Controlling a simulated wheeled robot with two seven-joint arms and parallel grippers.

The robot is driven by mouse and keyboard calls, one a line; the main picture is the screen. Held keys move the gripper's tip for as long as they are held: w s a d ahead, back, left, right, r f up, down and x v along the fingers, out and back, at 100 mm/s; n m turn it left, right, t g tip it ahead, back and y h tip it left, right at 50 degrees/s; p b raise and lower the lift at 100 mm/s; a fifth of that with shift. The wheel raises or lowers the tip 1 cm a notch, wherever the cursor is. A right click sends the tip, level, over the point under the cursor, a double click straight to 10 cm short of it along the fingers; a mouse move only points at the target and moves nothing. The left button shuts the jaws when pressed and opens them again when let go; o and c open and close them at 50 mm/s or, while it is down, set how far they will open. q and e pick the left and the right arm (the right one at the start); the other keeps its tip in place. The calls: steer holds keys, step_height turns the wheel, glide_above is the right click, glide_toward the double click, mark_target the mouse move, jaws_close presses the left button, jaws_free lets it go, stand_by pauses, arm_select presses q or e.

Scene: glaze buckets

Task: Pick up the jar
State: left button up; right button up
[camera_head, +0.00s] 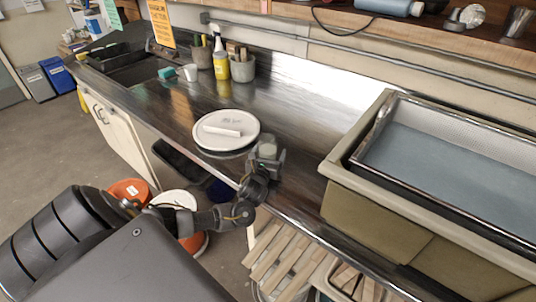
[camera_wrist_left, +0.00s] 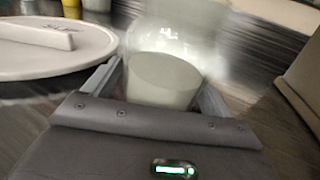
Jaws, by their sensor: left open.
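The jar (camera_head: 267,149) is small and pale and stands near the counter's front edge, just right of a white round lid. In the left wrist view the jar (camera_wrist_left: 165,78) looks translucent, with pale contents in its lower part. My left gripper (camera_head: 266,163) is open, with its fingers on either side of the jar. I cannot tell whether either finger touches it. The gripper partly hides the jar's lower part. My right gripper is not in view.
The white lid (camera_head: 226,130) with a handle lies close to the left of the jar. Buckets (camera_head: 131,190) are on the floor below.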

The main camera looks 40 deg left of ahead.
mark_target(272, 142)
arm_select(q)
steer(key=shift+w+a, duration=0.15)
steer(key=shift+w, duration=0.1)
steer(key=c, duration=1.4)
steer(key=shift+r, duration=0.25)
steer(key=shift+r+b, duration=0.45)
steer(key=shift+r, duration=0.7)
steer(key=s+d+r, duration=0.1)
steer(key=r, duration=0.1)
steer(key=s+d+r, duration=0.2)
steer(key=r, duration=0.1)
steer(key=s+d+r, duration=0.1)
steer(key=d+r, duration=0.1)
steer(key=shift+s+r, duration=0.15)
steer(key=shift+s, duration=0.2)
steer(key=shift+s+d+r+p, duration=0.5)
steer(key=shift+s+d+p, duration=0.3)
steer(key=shift+p, duration=0.9)
steer(key=shift+s+d+r+p, duration=0.5)
steer(key=shift+s+d+p, duration=0.35)
steer(key=shift+p, duration=0.9)
steer(key=shift+s+d+r+p, duration=0.5)
steer(key=shift+s+d+p, duration=0.3)
steer(key=shift+p, duration=0.9)
steer(key=shift+d, duration=0.1)
